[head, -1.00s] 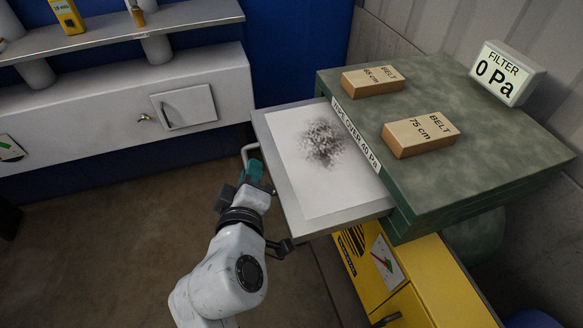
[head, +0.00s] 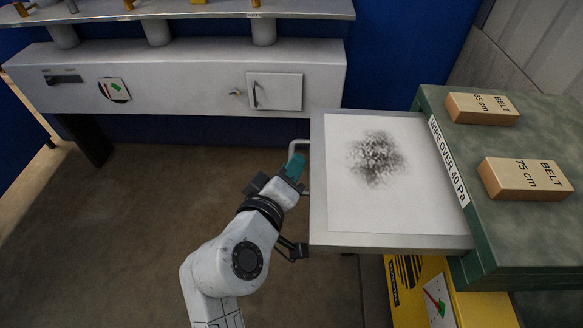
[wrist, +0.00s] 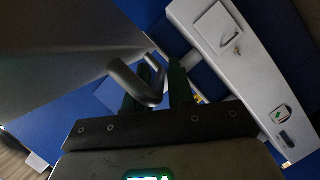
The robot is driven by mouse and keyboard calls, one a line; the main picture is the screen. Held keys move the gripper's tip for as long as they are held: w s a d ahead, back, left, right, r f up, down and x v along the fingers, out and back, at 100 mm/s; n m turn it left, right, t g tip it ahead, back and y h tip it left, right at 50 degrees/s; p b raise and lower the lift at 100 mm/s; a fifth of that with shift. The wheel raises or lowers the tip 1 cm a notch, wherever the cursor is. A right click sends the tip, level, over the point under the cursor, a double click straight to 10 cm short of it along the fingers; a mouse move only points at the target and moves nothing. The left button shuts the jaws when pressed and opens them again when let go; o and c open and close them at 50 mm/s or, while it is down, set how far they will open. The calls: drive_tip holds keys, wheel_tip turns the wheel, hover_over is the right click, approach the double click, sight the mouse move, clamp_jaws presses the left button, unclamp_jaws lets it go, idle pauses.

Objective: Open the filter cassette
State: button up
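The filter cassette (head: 318,180) is a grey drawer pulled well out to the left of the green housing (head: 480,235). A white filter sheet (head: 350,215) with a dark, sooty patch lies in it. Its bar handle (head: 303,150) is on the left end. My gripper (head: 294,168) is at this handle, with teal fingers. In the wrist view, the grey handle bar (wrist: 122,78) runs down to the green fingers (wrist: 163,85), which sit around it. The exact contact is partly hidden.
Two belt boxes, 65 cm (head: 482,108) and 75 cm (head: 525,178), lie on the housing. A label (head: 448,160) reads "WIPE OVER 40 Pa". A yellow cabinet (head: 420,290) stands below. A grey wall unit (head: 180,80) is at the back. The floor to the left is clear.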

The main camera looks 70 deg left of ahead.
drive_tip(key=v, duration=1)
drive_tip(key=shift+s+d, duration=0.2)
drive_tip(key=shift+d, duration=0.15)
drive_tip(key=shift+s, duration=0.1)
